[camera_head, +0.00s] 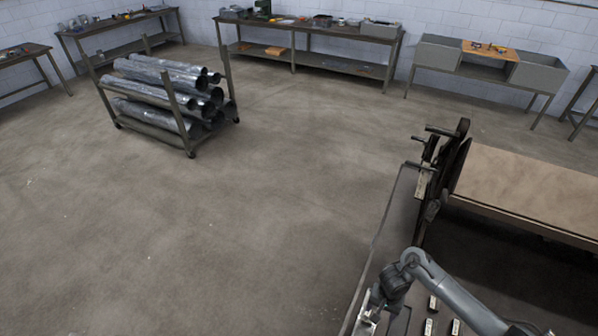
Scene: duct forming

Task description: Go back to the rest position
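An arm of mine comes in from the bottom right, bends at a grey elbow and reaches down to the left. I take it as my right arm. Its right gripper (367,322) is at the bottom edge, partly cut off, over the dark bench edge. I cannot tell whether its fingers are open or shut, or whether it holds anything. My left gripper is not in view.
A dark forming machine (436,160) with a brown panel (530,187) stands at right, close to my arm. A cart (186,141) of metal ducts (165,85) stands at upper left. Workbenches (335,62) line the wall. The floor at centre is clear.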

